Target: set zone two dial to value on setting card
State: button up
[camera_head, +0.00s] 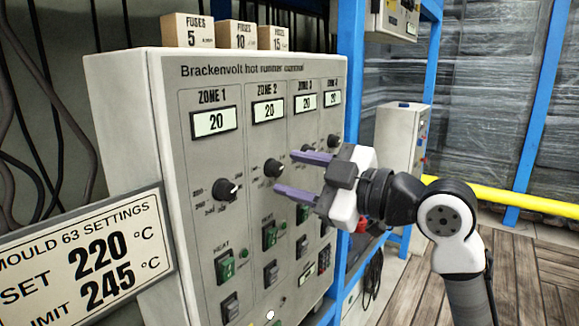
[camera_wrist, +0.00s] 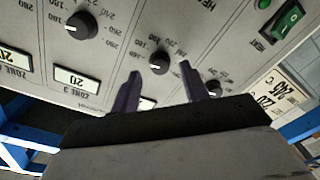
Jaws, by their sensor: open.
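The zone two dial (camera_head: 273,168) is a black knob on the panel below a display (camera_head: 268,107) reading 20. It also shows in the wrist view (camera_wrist: 160,62), between and beyond my fingertips. Its scale is partly legible; its exact pointer setting is not clear. The setting card (camera_head: 90,258) at lower left reads "Mould 63 settings", set 220 °C, limit 245 °C. My gripper (camera_head: 285,172) is open, with two purple fingers pointing at the zone two dial, one above and one below its level in the head view. Nothing is held, and contact with the dial cannot be told.
The zone one dial (camera_head: 228,190) and zone three dial (camera_head: 308,145) flank it. Green heat switches (camera_head: 225,268) sit below. Fuse boxes (camera_head: 187,31) stand on the cabinet (camera_head: 125,150). A blue post (camera_head: 349,90) rises behind my gripper. Wooden floor lies open at right.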

jog(key=shift+x, duration=0.95)
jog(key=shift+c, duration=0.2)
grip_shut()
